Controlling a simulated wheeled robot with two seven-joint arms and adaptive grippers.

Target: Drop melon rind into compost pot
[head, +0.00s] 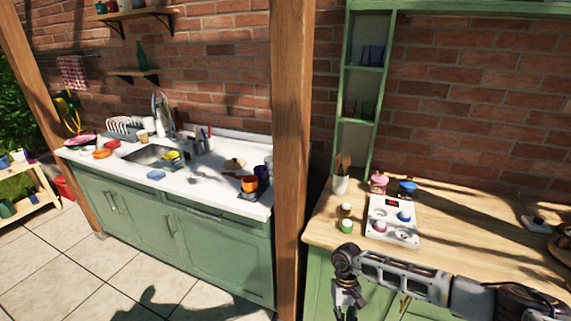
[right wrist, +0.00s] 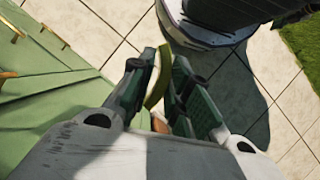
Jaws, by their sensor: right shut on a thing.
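My right gripper (right wrist: 157,66) is shut on the melon rind (right wrist: 156,82), a thin curved yellow-green strip standing between the two dark fingers in the right wrist view. It is held above the paved floor, beside the green cabinet fronts. In the head view my right gripper (head: 348,297) hangs in front of the wooden counter at the bottom; the rind cannot be made out there. My left gripper is not in view. I cannot identify a compost pot for certain in either view.
A wooden counter (head: 468,237) at right carries a white cooker panel (head: 393,220), jars and a utensil holder. A wooden post (head: 291,130) divides it from the white sink counter (head: 215,203), crowded with dishes. A low shelf (head: 28,197) stands far left. The tiled floor (head: 95,266) is open.

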